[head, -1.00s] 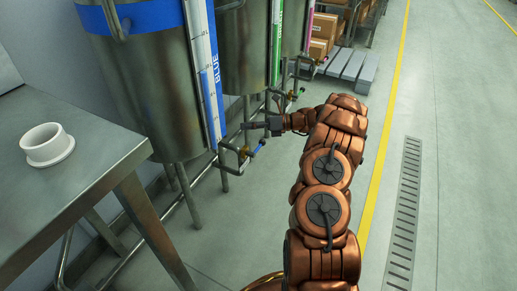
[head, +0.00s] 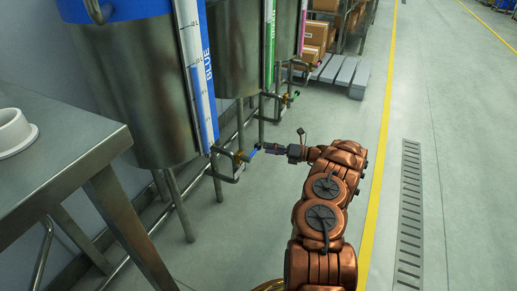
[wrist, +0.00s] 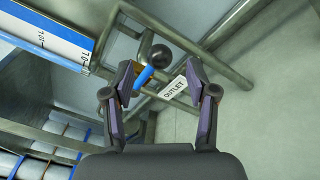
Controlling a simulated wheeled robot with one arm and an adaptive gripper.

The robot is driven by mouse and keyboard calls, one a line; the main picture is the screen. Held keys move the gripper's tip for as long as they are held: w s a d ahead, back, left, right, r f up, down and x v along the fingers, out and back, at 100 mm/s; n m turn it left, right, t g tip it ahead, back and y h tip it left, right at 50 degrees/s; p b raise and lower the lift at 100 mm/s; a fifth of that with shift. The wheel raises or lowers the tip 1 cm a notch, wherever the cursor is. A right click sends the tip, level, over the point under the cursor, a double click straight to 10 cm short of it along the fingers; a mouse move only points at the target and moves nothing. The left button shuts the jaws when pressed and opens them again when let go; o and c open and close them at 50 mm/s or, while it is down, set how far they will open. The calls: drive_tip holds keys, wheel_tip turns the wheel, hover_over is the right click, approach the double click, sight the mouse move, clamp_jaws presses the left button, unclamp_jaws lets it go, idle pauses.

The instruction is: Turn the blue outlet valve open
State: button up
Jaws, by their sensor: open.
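The outlet valve's blue handle (head: 253,153) is on the brass valve (head: 240,157) at the foot of the steel tank marked BLUE (head: 135,95). My gripper (head: 266,148) is at the handle from the right. In the wrist view the blue handle (wrist: 145,77) shows between the spread fingers of my gripper (wrist: 159,72), nearer the left finger. I cannot tell whether that finger touches it. A white OUTLET tag (wrist: 175,90) is close by the right finger. The brass valve body is partly hidden in the wrist view.
Thin pipes (head: 230,178) and tank legs (head: 180,205) stand around the valve. A steel table (head: 60,140) with a white ring-shaped part (head: 14,132) is at the left. Tanks with green and pink strips stand behind. The floor (head: 260,215) at the right is clear.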

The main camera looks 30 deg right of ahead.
sight(258, 146)
drive_tip(key=b+x, duration=0.1)
drive_tip(key=x, duration=0.3)
drive_tip(key=shift+f, duration=0.1)
drive_tip(key=shift+w+a+b, duration=0.3)
drive_tip(key=shift+w+a, duration=0.1)
drive_tip(key=shift+w, duration=0.05)
drive_tip(key=shift+c, duration=0.2)
clamp_jaws()
